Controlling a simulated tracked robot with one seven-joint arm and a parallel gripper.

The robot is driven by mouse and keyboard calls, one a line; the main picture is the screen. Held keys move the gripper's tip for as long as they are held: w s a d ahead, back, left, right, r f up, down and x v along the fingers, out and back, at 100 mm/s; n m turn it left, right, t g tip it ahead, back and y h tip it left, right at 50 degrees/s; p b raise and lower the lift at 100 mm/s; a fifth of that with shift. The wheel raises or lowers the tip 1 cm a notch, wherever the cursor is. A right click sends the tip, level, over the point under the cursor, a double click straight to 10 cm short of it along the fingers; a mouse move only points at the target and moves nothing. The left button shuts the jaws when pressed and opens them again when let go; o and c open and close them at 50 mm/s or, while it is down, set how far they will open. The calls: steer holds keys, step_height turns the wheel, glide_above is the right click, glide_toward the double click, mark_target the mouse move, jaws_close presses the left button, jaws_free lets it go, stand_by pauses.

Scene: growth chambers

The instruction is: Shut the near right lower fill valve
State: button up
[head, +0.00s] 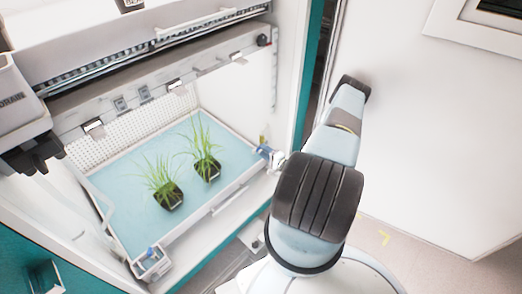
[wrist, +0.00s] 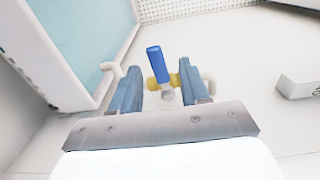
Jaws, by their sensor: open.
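The fill valve has a blue lever handle (wrist: 156,62) on a yellow body (wrist: 183,80), seen in the wrist view just beyond and between my fingers. The handle stands upright in that picture. My gripper (wrist: 160,88) is open, with one blue-grey finger on each side of the valve. I see a gap on both sides of the handle, and nothing is held. In the head view my gripper (head: 268,154) is small at the right front corner of the tray, where the valve is mostly hidden by it and my arm.
A light blue tray (head: 115,208) with two potted grassy plants (head: 166,192) fills the chamber shelf. A white curved pipe (wrist: 112,70) lies left of my fingers and a white block (wrist: 299,83) to the right. The teal door frame (head: 309,70) stands close to my arm.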

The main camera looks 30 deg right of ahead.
steer(key=v, duration=1)
steer(key=shift+s+d, duration=0.15)
steer(key=shift+s, duration=0.1)
